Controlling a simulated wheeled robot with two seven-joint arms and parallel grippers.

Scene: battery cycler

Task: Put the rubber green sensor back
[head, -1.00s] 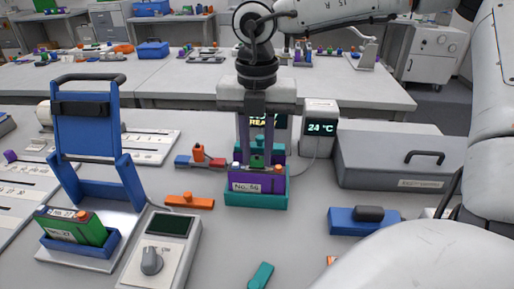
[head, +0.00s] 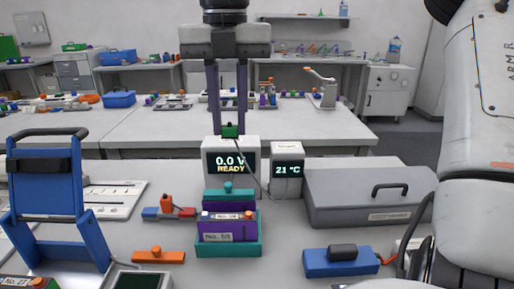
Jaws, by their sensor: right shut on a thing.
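The green sensor (head: 230,131) is a small block with a thin dark cable hanging from it. The battery has an orange and a pale terminal on top and a white label. Behind it in the holder is a purple part with a teal knob (head: 228,187). My left gripper is out of view.
The cycler (head: 212,160) reads 0.0 V READY. The temperature meter (head: 287,171) reads 21 °C. A grey lidded case (head: 350,190) and a blue block (head: 325,263) stand right. An orange bar (head: 158,257), red-blue piece (head: 155,213) and blue frame (head: 50,200) stand left.

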